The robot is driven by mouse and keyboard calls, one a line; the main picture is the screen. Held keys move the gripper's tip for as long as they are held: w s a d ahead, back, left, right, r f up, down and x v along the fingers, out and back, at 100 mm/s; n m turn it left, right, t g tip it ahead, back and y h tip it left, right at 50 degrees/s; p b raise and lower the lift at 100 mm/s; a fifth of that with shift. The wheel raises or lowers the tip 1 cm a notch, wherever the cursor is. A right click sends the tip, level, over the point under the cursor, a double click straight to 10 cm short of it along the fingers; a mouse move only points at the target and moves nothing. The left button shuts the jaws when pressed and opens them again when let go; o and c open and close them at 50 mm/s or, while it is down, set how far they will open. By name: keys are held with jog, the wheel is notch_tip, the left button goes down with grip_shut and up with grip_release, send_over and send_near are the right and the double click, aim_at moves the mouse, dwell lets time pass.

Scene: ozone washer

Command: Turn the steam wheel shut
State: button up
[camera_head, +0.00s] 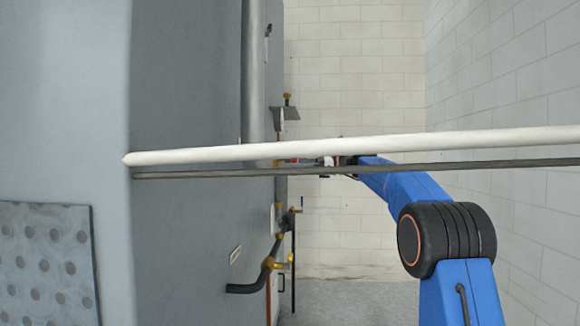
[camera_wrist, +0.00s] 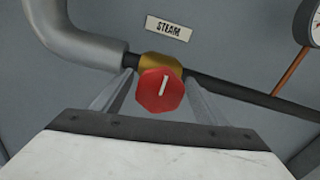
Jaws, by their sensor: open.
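The steam wheel (camera_wrist: 160,90) is a small red octagonal knob with a white line on its face, tilted slightly right of upright. It sits in front of a brass valve body (camera_wrist: 162,65) on a pipe, below a STEAM label (camera_wrist: 169,29) in the wrist view. My gripper (camera_wrist: 160,98) is open, with one finger on each side of the wheel. Whether the fingers touch it I cannot tell. In the head view my gripper (camera_head: 325,163) is small, beside the grey machine wall, partly hidden by a white bar; the wheel is not clear there.
A white bar (camera_head: 350,146) and a dark bar (camera_head: 350,170) cross in front of my arm. In the wrist view, a grey elbow pipe (camera_wrist: 80,45) lies left, a dark pipe (camera_wrist: 250,98) right and a gauge (camera_wrist: 314,22) upper right. Lower brass-fitted pipes (camera_head: 268,264) stick out from the machine.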

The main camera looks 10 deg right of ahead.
jog(key=shift+d, duration=0.1)
jog(key=v, duration=1.7)
jog(key=shift+d, duration=0.1)
jog(key=shift+s, duration=0.1)
